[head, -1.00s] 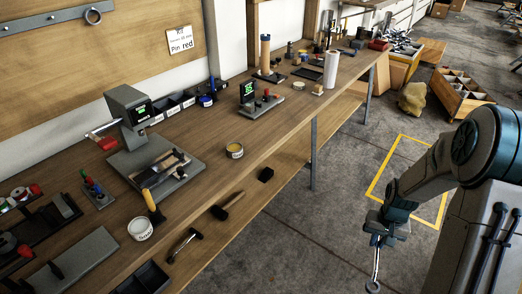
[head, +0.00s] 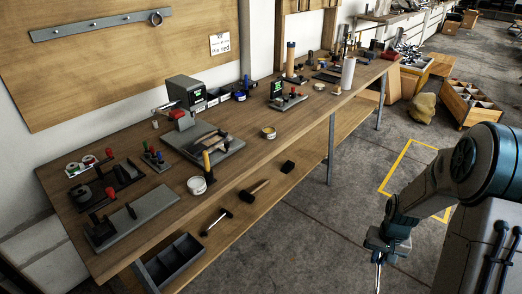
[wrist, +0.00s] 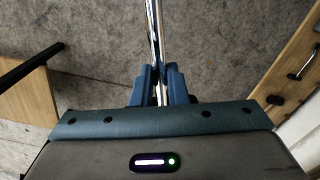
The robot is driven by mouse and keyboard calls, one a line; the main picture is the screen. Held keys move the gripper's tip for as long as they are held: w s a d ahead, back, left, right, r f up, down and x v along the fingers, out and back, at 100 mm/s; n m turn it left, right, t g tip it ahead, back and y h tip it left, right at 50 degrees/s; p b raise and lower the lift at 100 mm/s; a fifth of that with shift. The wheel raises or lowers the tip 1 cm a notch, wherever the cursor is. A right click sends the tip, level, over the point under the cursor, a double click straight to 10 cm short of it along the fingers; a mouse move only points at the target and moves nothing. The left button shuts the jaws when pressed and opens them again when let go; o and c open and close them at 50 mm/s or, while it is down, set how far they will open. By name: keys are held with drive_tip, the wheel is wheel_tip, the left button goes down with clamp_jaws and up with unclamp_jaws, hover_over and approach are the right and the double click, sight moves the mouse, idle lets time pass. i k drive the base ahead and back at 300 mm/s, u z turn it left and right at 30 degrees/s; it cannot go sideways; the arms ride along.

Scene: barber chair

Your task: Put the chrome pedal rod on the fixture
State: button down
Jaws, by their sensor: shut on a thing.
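The chrome pedal rod (head: 378,277) hangs below my gripper (head: 379,251), over the floor to the right of the bench; its lower end is out of the head view. In the wrist view the shiny rod (wrist: 157,40) runs up the picture from between the blue fingers of my gripper (wrist: 158,92), which are shut on it. I cannot tell which is the task's fixture.
The wooden workbench (head: 235,180) carries a grey press-like machine (head: 187,90), an open tin (head: 197,186) and several small tools. Grey floor (head: 310,240) lies clear between bench and arm.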

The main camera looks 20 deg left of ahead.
sight(104, 178)
drive_tip(key=u, duration=1.25)
